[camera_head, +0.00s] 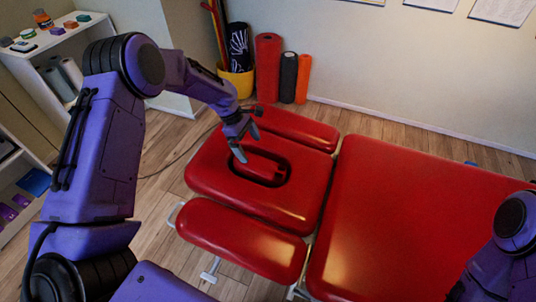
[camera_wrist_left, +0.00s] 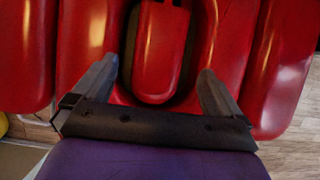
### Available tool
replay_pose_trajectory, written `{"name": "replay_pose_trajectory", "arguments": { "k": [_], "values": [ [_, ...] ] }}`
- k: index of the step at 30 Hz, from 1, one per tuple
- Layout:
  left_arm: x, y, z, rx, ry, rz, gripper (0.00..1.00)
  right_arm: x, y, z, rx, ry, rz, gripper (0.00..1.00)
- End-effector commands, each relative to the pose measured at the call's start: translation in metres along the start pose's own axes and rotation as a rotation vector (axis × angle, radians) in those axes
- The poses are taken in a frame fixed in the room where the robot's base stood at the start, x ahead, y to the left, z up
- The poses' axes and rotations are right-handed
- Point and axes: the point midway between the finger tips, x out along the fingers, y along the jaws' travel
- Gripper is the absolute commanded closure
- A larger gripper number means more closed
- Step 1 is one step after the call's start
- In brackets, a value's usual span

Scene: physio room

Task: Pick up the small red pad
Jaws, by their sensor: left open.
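The small red pad (camera_head: 262,166) lies in the dark oval opening of the red headrest (camera_head: 215,172) of the treatment table. In the left wrist view the pad (camera_wrist_left: 160,45) is a rounded red block ahead of the jaws, with a dark gap around it.
Red side cushions (camera_head: 240,238) flank the headrest, and the large red table top (camera_head: 400,225) spreads to the right. Rolled mats (camera_head: 268,68) and a yellow bucket (camera_head: 238,82) stand by the wall. A white shelf (camera_head: 50,45) with small items is at the left.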

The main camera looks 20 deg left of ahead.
Motion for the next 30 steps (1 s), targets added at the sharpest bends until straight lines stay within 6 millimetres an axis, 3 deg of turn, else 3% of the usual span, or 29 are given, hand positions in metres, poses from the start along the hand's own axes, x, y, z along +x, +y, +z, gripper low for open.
{"name": "replay_pose_trajectory", "arguments": {
  "k": [19, 28, 30],
  "values": [
    [0.097, -0.001, -0.006, -0.001, -0.001, -0.004, 0.0, -0.019, 0.002, -0.007, 0.0, -0.001, 0.001, 0.76],
    [0.105, -0.001, -0.006, 0.0, -0.001, -0.001, 0.0, -0.019, 0.002, -0.007, 0.0, -0.001, 0.001, 0.76],
    [0.105, -0.001, -0.006, -0.001, -0.001, -0.001, 0.23, -0.019, 0.002, -0.007, 0.0, -0.001, 0.001, 0.76]
  ]
}}
